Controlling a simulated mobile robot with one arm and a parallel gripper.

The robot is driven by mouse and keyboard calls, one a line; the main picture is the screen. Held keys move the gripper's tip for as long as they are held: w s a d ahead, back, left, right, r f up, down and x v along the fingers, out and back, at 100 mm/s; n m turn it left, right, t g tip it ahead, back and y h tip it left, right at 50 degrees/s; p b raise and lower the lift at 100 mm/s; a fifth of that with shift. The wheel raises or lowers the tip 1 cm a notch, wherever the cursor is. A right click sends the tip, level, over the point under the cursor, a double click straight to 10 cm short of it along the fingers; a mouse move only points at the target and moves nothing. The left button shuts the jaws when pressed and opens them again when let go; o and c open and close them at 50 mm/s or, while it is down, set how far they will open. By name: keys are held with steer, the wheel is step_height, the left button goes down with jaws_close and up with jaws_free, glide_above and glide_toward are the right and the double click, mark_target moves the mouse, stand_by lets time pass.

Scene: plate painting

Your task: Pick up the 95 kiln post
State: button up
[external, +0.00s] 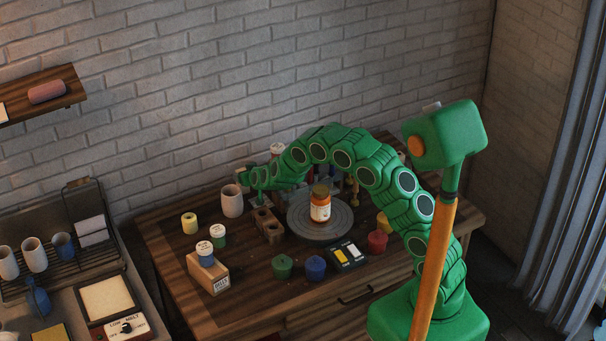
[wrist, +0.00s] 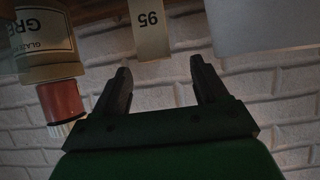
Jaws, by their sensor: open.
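The 95 kiln post (wrist: 150,28) is a pale, narrow block with a dark "95" on it, at the top of the wrist view. Its upper part is cut off by the picture edge. My gripper (wrist: 160,64) is open and empty. The post's visible end lies just beyond the fingertips, roughly between them and nearer the left one, with no contact visible. In the external view my gripper (external: 258,193) hangs at the back of the wooden table, beside a pale cup; I cannot make out the post there.
A glaze jar (wrist: 44,42) and a red cylinder (wrist: 62,103) are left of the fingers. A grey-white block (wrist: 262,25) is at upper right. On the table (external: 185,285), a holed wooden block (external: 269,226) and a turntable (external: 320,234) with an orange-labelled jar stand near my arm.

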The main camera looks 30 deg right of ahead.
mark_target(241, 170)
steer(key=shift+d+x, duration=0.15)
steer(key=shift+x, duration=1.45)
steer(key=shift+d+x, duration=0.15)
steer(key=shift+x, duration=1.45)
steer(key=shift+w+f, duration=0.3)
steer(key=shift+w, duration=0.2)
steer(key=shift+c, duration=0.2)
steer(key=c, duration=1.2)
